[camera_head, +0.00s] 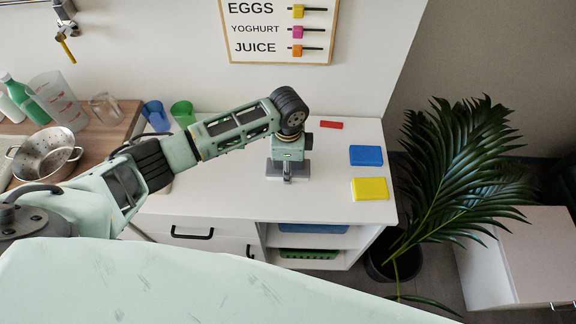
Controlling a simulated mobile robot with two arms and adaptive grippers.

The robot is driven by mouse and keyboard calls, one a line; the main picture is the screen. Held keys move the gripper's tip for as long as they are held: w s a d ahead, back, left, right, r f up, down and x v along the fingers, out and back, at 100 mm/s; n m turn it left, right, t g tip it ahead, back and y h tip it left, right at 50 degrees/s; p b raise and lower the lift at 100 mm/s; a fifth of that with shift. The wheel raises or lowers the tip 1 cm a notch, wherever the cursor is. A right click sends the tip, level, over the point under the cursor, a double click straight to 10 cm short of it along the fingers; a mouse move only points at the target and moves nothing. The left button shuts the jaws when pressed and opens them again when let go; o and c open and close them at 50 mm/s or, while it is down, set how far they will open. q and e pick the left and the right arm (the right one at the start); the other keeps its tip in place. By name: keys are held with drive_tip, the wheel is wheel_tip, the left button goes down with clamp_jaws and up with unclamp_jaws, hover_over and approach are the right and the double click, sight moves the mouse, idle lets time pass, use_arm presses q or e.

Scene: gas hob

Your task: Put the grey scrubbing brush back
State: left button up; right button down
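My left gripper (288,172) reaches in from the left and points down at the white counter top (230,195). A small flat grey shape (301,170) shows at the gripper's lower end, against the counter. It may be the grey scrubbing brush, but it is too small and too covered to be sure. The fingers are not clear, so I cannot tell whether they are open or shut on it. My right gripper is out of view.
A red block (331,125), a blue block (366,155) and a yellow block (370,188) lie right of the gripper. Blue (156,115) and green (182,112) cups stand behind the arm. A colander (45,155) is left. A plant (455,170) stands beyond the counter's right edge.

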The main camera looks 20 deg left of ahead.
use_arm(q)
drive_tip(key=shift+r, duration=0.15)
drive_tip(key=shift+r, duration=0.25)
drive_tip(key=r, duration=0.1)
drive_tip(key=d+r+b, duration=0.1)
drive_tip(key=r, duration=0.1)
drive_tip(key=shift+w+r, duration=0.2)
drive_tip(key=shift+r, duration=0.1)
drive_tip(key=w+d+r+b, duration=0.3)
drive_tip(key=d+r, duration=0.3)
drive_tip(key=d, duration=0.3)
drive_tip(key=s+a+r+n, duration=0.4)
drive_tip(key=s+a+n, duration=0.3)
drive_tip(key=s, duration=0.1)
drive_tip(key=s+a+r+n, duration=0.4)
drive_tip(key=s+a+n, duration=0.2)
drive_tip(key=s+n, duration=0.1)
drive_tip(key=shift+s+a+r+n, duration=0.35)
drive_tip(key=shift+s+r+n, duration=0.05)
drive_tip(key=shift+s, duration=0.45)
